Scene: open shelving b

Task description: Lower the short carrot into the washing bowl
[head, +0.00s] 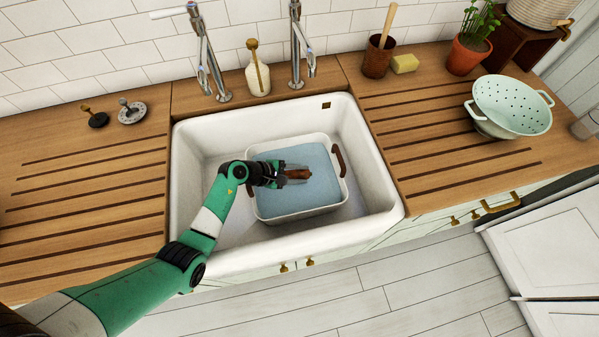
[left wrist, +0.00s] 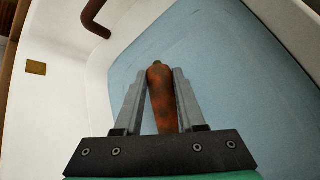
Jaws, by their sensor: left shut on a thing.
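The short carrot (left wrist: 162,98) is orange with dark patches and lies between the two fingers of my left gripper (left wrist: 160,100). In the head view my left gripper (head: 291,174) is shut on the carrot (head: 298,174), over the washing bowl (head: 262,212). The bowl is a pale tub with brown handles, holding blue water, and it stands in the white sink. The water (left wrist: 230,60) fills much of the left wrist view behind the carrot. I cannot tell whether the carrot touches the water. My right gripper is not in view.
The white sink (head: 190,165) surrounds the bowl. Two taps (head: 212,60) and a soap bottle (head: 257,75) stand behind it. A mint colander (head: 512,105), a yellow sponge (head: 405,63), a brush pot (head: 378,57) and a potted plant (head: 468,55) are on the right counter. The left drainboard is mostly clear.

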